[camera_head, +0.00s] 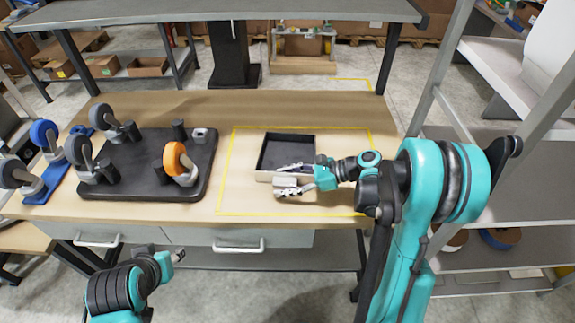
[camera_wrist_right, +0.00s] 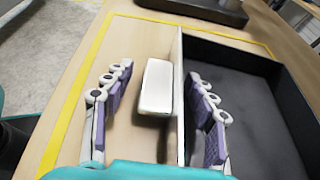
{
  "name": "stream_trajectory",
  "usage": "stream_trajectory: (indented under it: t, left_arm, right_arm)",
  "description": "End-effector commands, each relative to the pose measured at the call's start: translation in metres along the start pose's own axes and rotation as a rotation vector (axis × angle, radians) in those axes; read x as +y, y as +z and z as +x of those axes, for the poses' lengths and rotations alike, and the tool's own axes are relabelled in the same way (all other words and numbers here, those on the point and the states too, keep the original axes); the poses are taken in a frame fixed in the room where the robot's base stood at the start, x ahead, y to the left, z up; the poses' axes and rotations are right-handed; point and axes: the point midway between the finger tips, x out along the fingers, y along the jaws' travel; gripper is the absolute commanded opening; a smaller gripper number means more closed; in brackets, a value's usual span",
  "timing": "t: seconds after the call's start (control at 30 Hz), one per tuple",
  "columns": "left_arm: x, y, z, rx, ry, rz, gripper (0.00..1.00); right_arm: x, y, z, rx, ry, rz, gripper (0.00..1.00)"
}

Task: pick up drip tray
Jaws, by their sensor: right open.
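The drip tray (camera_head: 289,149) is a square tray with a dark inside and pale walls, lying on the table inside a yellow outline. It also shows in the right wrist view (camera_wrist_right: 250,82). A whitish block (camera_wrist_right: 157,88), apparently a handle, is at its near wall. My right gripper (camera_head: 289,179) is open at this wall. In the right wrist view, one finger is over the tray's inside and the other is beyond the block; contact is not clear. My left gripper (camera_head: 177,256) is low in front of the table, away from the tray; its jaws are too small to read.
A black board (camera_head: 140,185) with grey and orange caster wheels (camera_head: 178,160) lies left of the outline. Blue-based casters (camera_head: 45,135) stand at the far left. A metal shelf rack (camera_head: 500,70) stands at the right. Bare table surrounds the tray.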

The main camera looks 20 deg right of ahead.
Motion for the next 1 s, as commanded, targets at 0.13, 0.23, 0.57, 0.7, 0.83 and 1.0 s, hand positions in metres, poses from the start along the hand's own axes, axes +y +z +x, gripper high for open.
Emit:
stream_trajectory:
  t: [0.13,0.23,0.57,0.7,0.83,1.0]
  left_arm:
    - [0.0,0.0,0.0,0.0,0.0,0.0,0.4]
    - [0.0,0.0,0.0,0.0,0.0,0.0,0.4]
    - [0.0,0.0,0.0,0.0,0.0,0.0,0.4]
    - [0.0,0.0,0.0,0.0,0.0,0.0,0.4]
    - [0.0,-0.002,-0.002,0.0,0.0,0.0,0.4]
    - [0.0,-0.007,-0.01,0.0,0.0,0.0,0.4]
  right_arm:
    - [0.0,0.001,0.001,0.0,-0.001,0.0,0.57]
    - [0.0,0.001,0.001,0.0,-0.001,0.0,0.49]
    - [0.0,0.001,0.001,0.0,-0.001,-0.001,0.0]
    - [0.0,0.001,0.001,0.0,-0.001,-0.001,0.0]
    - [0.0,0.004,-0.001,0.0,-0.001,-0.001,0.0]
    - [0.0,0.019,-0.007,0.0,-0.001,-0.001,0.0]
